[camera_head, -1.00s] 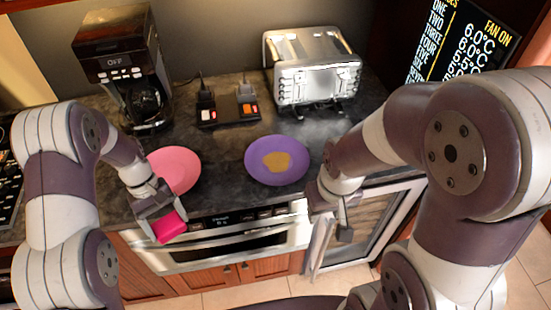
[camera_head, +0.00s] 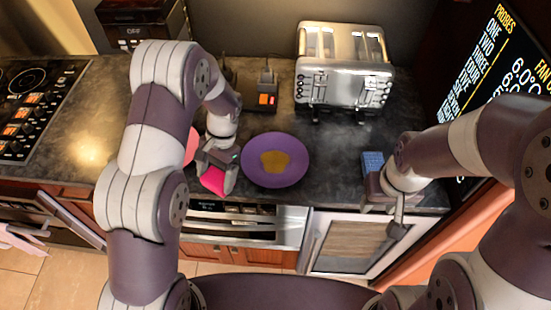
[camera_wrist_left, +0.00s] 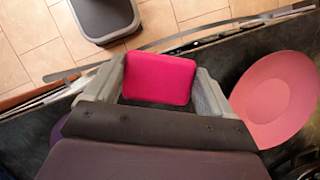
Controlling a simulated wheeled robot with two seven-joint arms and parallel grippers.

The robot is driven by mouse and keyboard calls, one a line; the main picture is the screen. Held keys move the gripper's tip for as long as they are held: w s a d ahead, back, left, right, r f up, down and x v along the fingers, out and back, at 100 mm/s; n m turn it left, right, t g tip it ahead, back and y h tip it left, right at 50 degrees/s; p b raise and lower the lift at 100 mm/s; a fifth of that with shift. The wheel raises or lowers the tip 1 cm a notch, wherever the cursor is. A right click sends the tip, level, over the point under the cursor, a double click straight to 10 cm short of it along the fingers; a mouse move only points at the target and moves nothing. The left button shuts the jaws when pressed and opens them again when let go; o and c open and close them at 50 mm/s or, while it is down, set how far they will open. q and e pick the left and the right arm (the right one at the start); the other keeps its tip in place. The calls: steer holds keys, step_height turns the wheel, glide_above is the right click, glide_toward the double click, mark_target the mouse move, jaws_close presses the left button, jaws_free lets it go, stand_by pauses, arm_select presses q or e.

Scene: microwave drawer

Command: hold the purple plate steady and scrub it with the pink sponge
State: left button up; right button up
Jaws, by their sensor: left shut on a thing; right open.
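The purple plate (camera_head: 294,173) lies on the dark counter near its front edge, with a yellow-brown stain (camera_head: 275,161) in its middle. My left gripper (camera_head: 215,178) is shut on the pink sponge (camera_head: 213,181), just left of the plate. The sponge also shows between the fingers in the left wrist view (camera_wrist_left: 159,78). I cannot tell its exact height above the counter. My right gripper (camera_head: 383,200) is open and empty at the counter's front edge, well right of the plate. In the left wrist view only a sliver of purple shows at the left edge.
A pink plate (camera_wrist_left: 275,100) lies beside the left gripper, mostly hidden by my left arm in the head view. A silver toaster (camera_head: 343,70) stands behind the purple plate. A small blue object (camera_head: 373,161) lies near my right gripper. Counter between plate and right gripper is clear.

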arm_select(q)
steer(key=shift+w+d, duration=0.2)
steer(key=shift+d, duration=0.3)
steer(key=w+d+r+m+t+y, duration=0.1)
steer(key=w+d+r+m+t, duration=0.1)
steer(key=w+d+m, duration=0.3)
steer(key=w+d+r+m+t, duration=0.1)
steer(key=w+d+m+t, duration=0.3)
steer(key=d+m, duration=0.4)
steer(key=w+m, duration=0.1)
steer(key=m, duration=0.4)
steer(key=shift+w+d+r+y, duration=0.15)
steer(key=shift+w+r+y, duration=0.2)
steer(key=shift+w+y, duration=0.05)
arm_select(e)
steer(key=shift+d, duration=0.2)
